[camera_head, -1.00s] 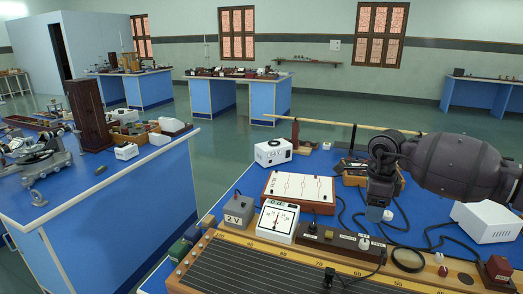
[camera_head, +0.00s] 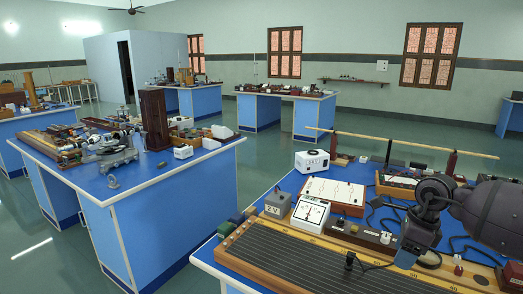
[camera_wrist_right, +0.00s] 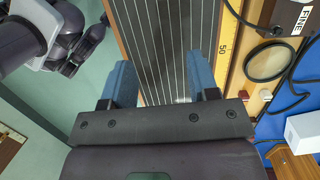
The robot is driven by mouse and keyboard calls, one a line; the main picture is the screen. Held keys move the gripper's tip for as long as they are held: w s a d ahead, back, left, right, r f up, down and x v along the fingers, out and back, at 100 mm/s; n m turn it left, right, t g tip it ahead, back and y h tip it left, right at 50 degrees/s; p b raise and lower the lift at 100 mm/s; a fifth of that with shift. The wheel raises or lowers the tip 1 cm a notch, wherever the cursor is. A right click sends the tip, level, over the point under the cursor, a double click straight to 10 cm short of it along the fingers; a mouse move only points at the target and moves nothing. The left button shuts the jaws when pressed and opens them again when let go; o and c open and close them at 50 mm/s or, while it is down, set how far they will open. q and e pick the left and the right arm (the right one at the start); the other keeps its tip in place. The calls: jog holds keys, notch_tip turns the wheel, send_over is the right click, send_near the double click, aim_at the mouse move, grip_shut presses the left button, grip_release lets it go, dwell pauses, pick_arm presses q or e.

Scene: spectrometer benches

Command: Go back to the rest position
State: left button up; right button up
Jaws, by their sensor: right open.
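My right gripper (camera_head: 405,257) hangs from the dark arm at the right of the head view, over the front part of the right bench. In the right wrist view its two blue fingers (camera_wrist_right: 161,85) are apart with nothing between them. Below them lies the long dark wire board (camera_wrist_right: 165,40) with its yellow scale; the board also shows in the head view (camera_head: 300,262). My left gripper does not show in the head view.
The right bench (camera_head: 258,182) carries a white dial meter (camera_head: 311,213), a grey 2 V box (camera_head: 278,204), a white box (camera_head: 312,161) and loose black cables. Another blue bench (camera_head: 160,205) is at left, with open floor between.

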jog(key=s+a+m+t+y, duration=0.3)
jog(key=a+m+t+y, duration=0.3)
jog(key=a, duration=0.5)
jog(key=s+a+m+t+y, duration=0.35)
jog(key=a+m+y, duration=0.4)
jog(key=a, duration=0.35)
jog(key=s+d+f+m+t+h, duration=0.2)
jog(key=s+d+f+m+h, duration=0.4)
jog(key=m, duration=0.7)
jog(key=s+d+f+m+t+h, duration=0.2)
jog(key=s+d+f+m+h, duration=0.15)
jog(key=d+m+h, duration=0.7)
jog(key=s+f+m+g, duration=0.4)
jog(key=s+m+g, duration=0.15)
jog(key=s, duration=0.45)
jog(key=s+f+m+g, duration=0.4)
jog(key=s+m+g, duration=0.15)
jog(key=s, duration=0.55)
jog(key=w+f+n+t, duration=0.1)
jog(key=w+f+t, duration=0.7)
jog(key=shift+w+f+y, duration=0.25)
jog(key=shift+f+y, duration=0.1)
jog(key=shift+y, duration=0.05)
